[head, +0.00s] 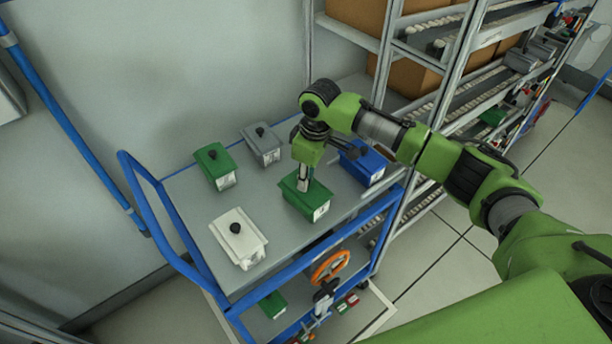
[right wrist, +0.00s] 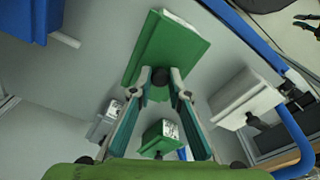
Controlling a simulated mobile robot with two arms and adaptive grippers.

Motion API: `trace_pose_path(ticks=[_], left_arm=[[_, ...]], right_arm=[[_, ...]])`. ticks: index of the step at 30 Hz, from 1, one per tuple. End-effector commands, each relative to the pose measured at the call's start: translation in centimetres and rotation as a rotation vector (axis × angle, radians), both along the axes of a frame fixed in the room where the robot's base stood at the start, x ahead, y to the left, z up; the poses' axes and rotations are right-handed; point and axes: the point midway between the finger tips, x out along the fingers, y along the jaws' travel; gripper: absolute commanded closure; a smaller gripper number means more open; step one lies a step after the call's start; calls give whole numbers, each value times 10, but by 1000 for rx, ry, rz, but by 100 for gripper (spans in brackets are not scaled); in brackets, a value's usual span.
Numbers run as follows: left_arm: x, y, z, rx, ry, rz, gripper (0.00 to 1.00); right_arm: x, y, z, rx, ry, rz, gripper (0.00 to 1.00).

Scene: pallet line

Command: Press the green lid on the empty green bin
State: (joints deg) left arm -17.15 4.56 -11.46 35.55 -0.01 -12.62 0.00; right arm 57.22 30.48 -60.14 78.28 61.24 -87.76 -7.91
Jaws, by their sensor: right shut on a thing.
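My right gripper (head: 303,186) points down over a green bin (head: 319,212) on the cart top. It is shut on the black knob of the green lid (head: 290,187). In the right wrist view the fingers (right wrist: 163,82) close around the knob, with the green lid (right wrist: 165,50) spread behind it. The lid lies over the bin's opening; I cannot tell whether it is fully seated. A second green bin (head: 224,180) with a black-knobbed lid stands at the back left, also in the right wrist view (right wrist: 160,140). My left gripper is not in view.
A grey bin (head: 262,145), a white bin (head: 240,243) and a blue bin (head: 367,164) stand around the held lid on the cart top (head: 195,195). A blue rail (head: 300,249) edges the cart. A rack (head: 436,95) stands behind; an orange wheel (head: 330,266) is below.

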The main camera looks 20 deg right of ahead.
Motion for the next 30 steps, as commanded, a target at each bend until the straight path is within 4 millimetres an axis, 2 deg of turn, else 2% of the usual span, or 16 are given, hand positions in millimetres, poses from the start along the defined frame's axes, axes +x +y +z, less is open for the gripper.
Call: trace_pose_path(ticks=[14,15,17,25,27,30], left_arm=[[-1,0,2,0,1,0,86],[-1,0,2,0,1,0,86],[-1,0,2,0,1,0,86],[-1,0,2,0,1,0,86],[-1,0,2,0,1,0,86],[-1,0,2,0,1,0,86]], right_arm=[[0,0,-1,0,0,0,97],[0,0,0,0,0,0,81],[0,0,0,0,0,0,65],[0,0,0,0,0,0,64],[0,0,0,0,0,0,47],[0,0,-1,0,0,0,47]])
